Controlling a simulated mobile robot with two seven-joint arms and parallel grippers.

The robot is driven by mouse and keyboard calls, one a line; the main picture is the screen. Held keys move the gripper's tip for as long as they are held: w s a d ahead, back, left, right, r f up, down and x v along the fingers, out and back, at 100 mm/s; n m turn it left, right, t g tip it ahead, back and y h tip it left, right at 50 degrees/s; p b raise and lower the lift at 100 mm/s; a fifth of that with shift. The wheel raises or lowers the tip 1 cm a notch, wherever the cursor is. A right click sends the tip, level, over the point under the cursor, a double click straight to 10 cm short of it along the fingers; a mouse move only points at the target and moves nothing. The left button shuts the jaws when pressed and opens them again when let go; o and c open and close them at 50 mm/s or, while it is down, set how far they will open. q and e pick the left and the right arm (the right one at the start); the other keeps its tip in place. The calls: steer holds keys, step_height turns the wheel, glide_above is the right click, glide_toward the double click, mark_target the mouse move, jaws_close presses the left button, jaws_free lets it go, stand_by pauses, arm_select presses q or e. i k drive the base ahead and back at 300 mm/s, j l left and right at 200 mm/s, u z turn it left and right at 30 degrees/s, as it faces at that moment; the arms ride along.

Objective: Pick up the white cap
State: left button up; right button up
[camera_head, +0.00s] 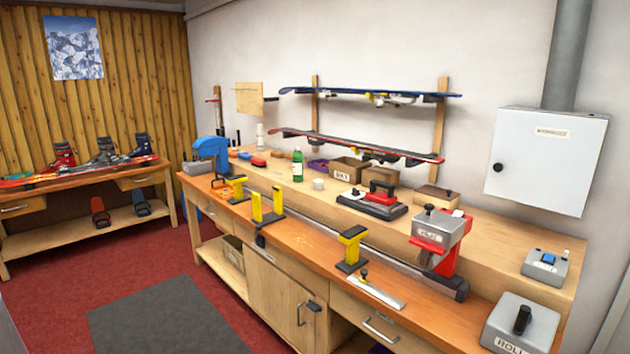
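A small white round piece, which looks like the white cap (318,184), sits on the raised back shelf of the workbench. It is right of a green bottle (297,166) and in front of a cardboard box (347,170). It is small in the picture, so its exact shape is hard to tell. Neither of my grippers is in view.
The long wooden workbench (310,240) has yellow clamps (267,206), a red and black device (376,200) and a grey and red machine (438,235) on it. Skis (365,146) hang on the wall behind. The red floor (225,285) in front is clear.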

mark_target(318, 184)
steer(key=i+j+z, duration=0.1)
steer(key=i+j, duration=0.2)
steer(key=i+j+z, duration=0.1)
steer(key=i+j, duration=0.65)
steer(key=i+j+z, duration=0.15)
steer(key=i+j, duration=0.2)
steer(key=i+j+z, duration=0.1)
steer(key=i+j, duration=0.3)
steer(key=i+j+z, duration=0.1)
steer(key=i+j, duration=0.25)
steer(key=i+j+z, duration=0.1)
steer(key=i+j, duration=0.2)
steer(key=j, duration=0.25)
steer(key=i+j+z, duration=0.1)
steer(key=i+j, duration=0.2)
steer(key=j, duration=0.2)
